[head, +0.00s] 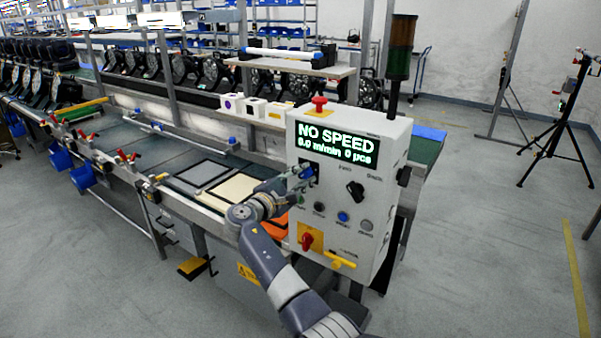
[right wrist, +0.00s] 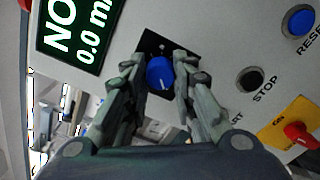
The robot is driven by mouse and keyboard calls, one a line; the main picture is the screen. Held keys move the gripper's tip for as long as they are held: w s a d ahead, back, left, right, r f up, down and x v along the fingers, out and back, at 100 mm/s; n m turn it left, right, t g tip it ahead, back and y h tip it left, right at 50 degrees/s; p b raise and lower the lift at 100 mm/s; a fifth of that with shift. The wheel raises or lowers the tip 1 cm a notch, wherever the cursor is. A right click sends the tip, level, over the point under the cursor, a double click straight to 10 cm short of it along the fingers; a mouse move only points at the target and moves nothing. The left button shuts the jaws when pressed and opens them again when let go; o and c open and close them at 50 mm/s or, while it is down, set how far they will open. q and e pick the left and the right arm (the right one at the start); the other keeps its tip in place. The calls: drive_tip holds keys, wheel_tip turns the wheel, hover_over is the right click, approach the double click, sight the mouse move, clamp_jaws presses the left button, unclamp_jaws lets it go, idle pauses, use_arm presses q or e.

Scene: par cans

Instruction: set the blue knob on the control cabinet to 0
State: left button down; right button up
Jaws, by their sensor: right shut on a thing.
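The control cabinet (head: 345,185) is a white box at the end of the line, with a green lit display (head: 337,146) reading "NO SPEED" and "0.0 m/min 0 pcs". The blue knob (right wrist: 160,73) sits on a dark plate in the right wrist view, with a white mark on its face pointing toward the lower side of that picture. My right gripper (right wrist: 165,80) has its two fingers on either side of the knob and is shut on it. In the head view the right gripper (head: 300,178) is at the cabinet's front and mostly covers the knob. My left gripper is not in view.
A black knob (head: 355,190) is right of the blue one. Below are a blue RESET button (head: 343,216), a black STOP button (right wrist: 250,80) and a red switch on yellow (head: 309,240). A red emergency button (head: 319,103) tops the cabinet. The conveyor (head: 150,150) runs left.

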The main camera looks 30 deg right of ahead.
drive_tip(key=shift+d+r+n, duration=0.1)
drive_tip(key=shift+n, duration=0.2)
clamp_jaws()
drive_tip(key=o, duration=0.8)
unclamp_jaws()
drive_tip(key=shift+o, duration=1.3)
drive_tip(key=v, duration=1.2)
